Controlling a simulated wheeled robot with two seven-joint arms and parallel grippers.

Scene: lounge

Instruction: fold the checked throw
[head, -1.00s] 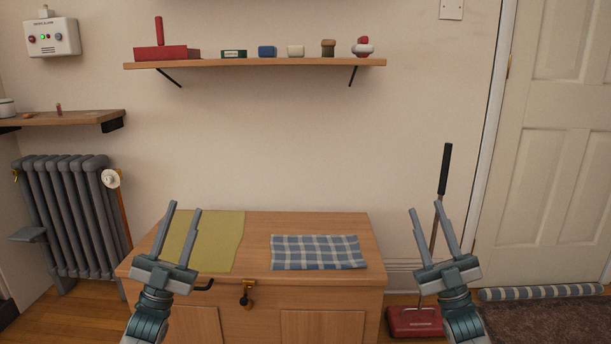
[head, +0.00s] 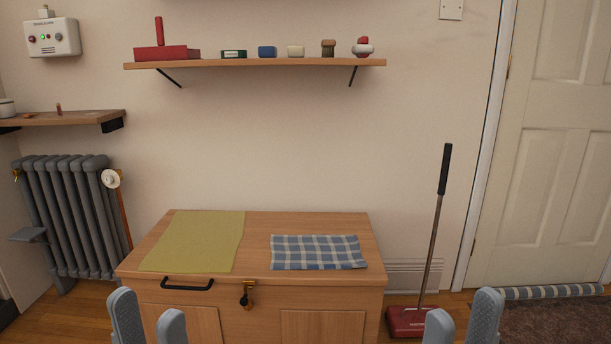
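The checked throw (head: 318,252), blue-grey and white, lies as a flat rectangle on the right part of the wooden chest's top (head: 258,262). Its front edge lies near the chest's front edge. I cannot tell from here how many layers it has. My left gripper (head: 147,318) shows at the bottom left, its two grey fingers apart with nothing between them. My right gripper (head: 463,318) shows at the bottom right, also with fingers apart and empty. Both are in front of the chest and away from the throw.
An olive-yellow cloth (head: 194,241) lies flat left of the throw. The chest has a black handle (head: 187,286) and a latch (head: 246,294) in front. A red carpet sweeper (head: 408,320) leans upright at right. A wall shelf (head: 255,63) holds small items above.

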